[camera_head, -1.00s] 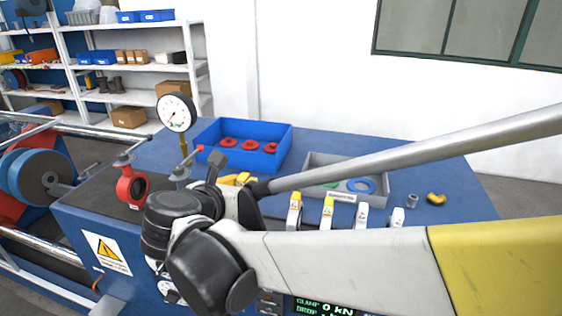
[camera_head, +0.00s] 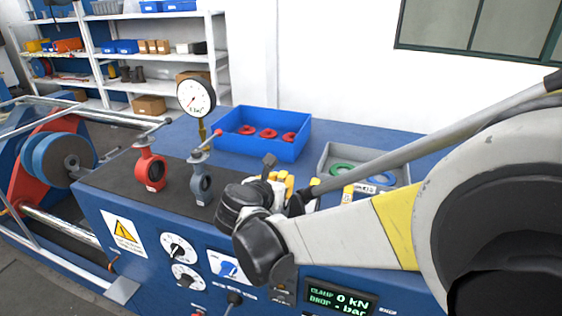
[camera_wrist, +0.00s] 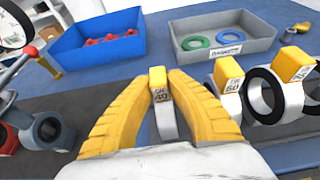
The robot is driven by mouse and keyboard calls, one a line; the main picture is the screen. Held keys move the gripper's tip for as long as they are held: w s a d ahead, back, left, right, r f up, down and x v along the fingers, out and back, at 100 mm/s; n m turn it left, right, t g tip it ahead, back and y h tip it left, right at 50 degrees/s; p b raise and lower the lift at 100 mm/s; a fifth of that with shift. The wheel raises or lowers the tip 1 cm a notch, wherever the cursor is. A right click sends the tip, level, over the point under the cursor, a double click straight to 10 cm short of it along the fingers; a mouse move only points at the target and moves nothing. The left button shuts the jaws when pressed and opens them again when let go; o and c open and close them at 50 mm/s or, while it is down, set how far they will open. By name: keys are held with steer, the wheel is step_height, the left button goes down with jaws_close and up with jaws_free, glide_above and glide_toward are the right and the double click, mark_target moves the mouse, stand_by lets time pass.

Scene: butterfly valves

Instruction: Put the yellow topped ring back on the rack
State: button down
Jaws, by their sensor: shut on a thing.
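My gripper (camera_wrist: 162,82) has yellow fingers closed around a ring with a yellow top (camera_wrist: 158,76) and a printed label; its pale lower part shows between the fingers in the wrist view. In the head view my gripper (camera_head: 284,182) is over the bench, right of the grey valve, mostly hidden by my wrist. To its right in the wrist view stand two more yellow-topped rings, a nearer one (camera_wrist: 228,76) and a larger one with a dark lining (camera_wrist: 286,84). I cannot clearly make out the rack; my arm hides that area in the head view.
A red valve (camera_head: 150,168) and a grey valve (camera_head: 201,182) stand on the dark mat at left, near a pressure gauge (camera_head: 196,97). Behind are a blue bin (camera_head: 262,147) with red rings and a grey tray (camera_head: 325,160) with green and blue rings. Bench between is clear.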

steer(key=c, duration=1.4)
jaws_free()
steer(key=shift+o, duration=0.2)
